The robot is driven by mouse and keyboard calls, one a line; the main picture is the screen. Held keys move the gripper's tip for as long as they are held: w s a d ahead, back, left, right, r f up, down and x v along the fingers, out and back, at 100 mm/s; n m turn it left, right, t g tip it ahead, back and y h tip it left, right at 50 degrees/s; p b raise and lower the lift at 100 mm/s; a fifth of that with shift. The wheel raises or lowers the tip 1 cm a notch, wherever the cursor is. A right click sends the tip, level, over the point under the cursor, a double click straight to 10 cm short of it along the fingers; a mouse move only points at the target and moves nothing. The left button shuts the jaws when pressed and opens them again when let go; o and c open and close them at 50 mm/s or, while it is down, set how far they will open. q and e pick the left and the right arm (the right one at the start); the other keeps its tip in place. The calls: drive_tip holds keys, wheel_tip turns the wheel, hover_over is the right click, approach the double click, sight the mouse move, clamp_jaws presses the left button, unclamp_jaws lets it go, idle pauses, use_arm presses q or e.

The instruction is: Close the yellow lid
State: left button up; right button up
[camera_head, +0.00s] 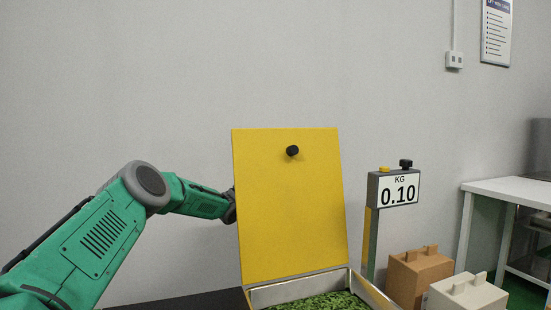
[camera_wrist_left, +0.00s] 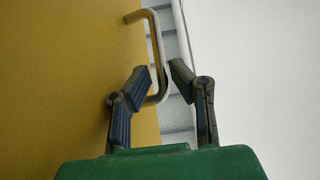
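The yellow lid (camera_head: 290,215) stands upright, hinged at the back of a metal-rimmed box (camera_head: 301,286) holding green tea leaves (camera_head: 322,302). A small black knob (camera_head: 292,151) is on its front face. In the left wrist view the lid (camera_wrist_left: 70,80) fills the left side, with a metal bar handle (camera_wrist_left: 156,45) on it. My left gripper (camera_wrist_left: 161,78) is open, its fingertips apart on either side of the handle's lower part; contact cannot be told. In the head view my left arm reaches behind the lid's left edge, and the fingers are hidden. My right gripper is out of view.
A scale display reading 0.10 KG (camera_head: 398,190) stands on a post right of the lid. Brown (camera_head: 420,274) and pale (camera_head: 466,294) boxes sit further right, near a white table (camera_head: 510,190). A grey wall is behind.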

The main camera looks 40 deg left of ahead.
use_arm(q)
drive_tip(key=shift+w+d+r, duration=0.15)
drive_tip(key=shift+w+r, duration=0.15)
drive_tip(key=shift+r, duration=0.05)
drive_tip(key=shift+a+f, duration=0.1)
drive_tip(key=shift+a, duration=0.2)
clamp_jaws()
drive_tip(key=shift+d, duration=0.2)
drive_tip(key=shift+d+r, duration=0.15)
drive_tip(key=shift+r, duration=0.05)
